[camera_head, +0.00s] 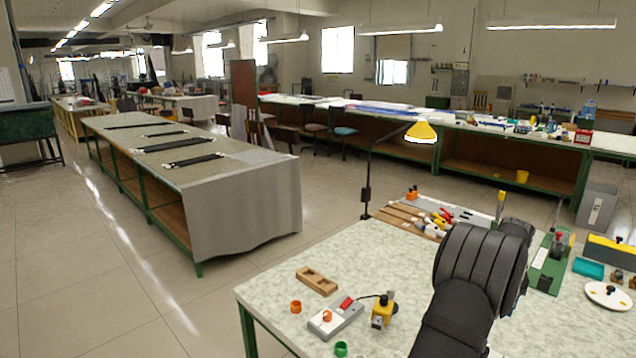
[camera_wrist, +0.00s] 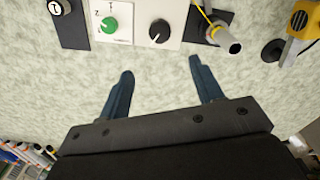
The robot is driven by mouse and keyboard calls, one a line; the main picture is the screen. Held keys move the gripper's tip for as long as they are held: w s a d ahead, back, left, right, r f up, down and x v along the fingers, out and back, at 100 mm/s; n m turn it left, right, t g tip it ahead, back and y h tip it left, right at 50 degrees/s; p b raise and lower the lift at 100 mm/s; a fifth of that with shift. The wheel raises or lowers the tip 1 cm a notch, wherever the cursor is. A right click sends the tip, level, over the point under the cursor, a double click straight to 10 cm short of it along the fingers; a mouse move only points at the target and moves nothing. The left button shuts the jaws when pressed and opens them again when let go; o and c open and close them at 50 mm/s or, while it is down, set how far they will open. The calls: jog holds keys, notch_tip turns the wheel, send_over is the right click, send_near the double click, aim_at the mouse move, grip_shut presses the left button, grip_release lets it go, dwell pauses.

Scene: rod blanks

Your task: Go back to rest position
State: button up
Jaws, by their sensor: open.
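My gripper (camera_wrist: 158,88) shows in the wrist view with its two dark blue fingers spread wide apart. Nothing is between the fingers; only the pale mottled tabletop (camera_wrist: 60,95) shows there. In the head view my dark arm rises over the right part of the same table (camera_head: 270,283), and it hides the gripper itself. No rod blank can be made out with certainty in either view.
In the wrist view a panel with a green knob (camera_wrist: 109,25) and a black knob (camera_wrist: 159,31) lies beyond the fingertips. In the head view a wooden block (camera_head: 317,281), a grey switch box (camera_head: 336,317) and a lamp (camera_head: 421,132) stand left of my arm.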

notch_tip(320, 180, down, 14)
jog(key=shift+s+r, duration=0.1)
jog(key=shift+r, duration=0.05)
jog(key=shift+f, duration=0.3)
jog(key=m, duration=0.3)
jog(key=shift+r+m, duration=0.1)
jog(key=shift+m, duration=0.2)
notch_tip(320, 180, up, 18)
jog(key=s+a+f, duration=0.1)
jog(key=s, duration=0.8)
jog(key=shift+a+f+m, duration=0.2)
jog(key=shift+f+m, duration=0.15)
jog(key=shift+m, duration=0.05)
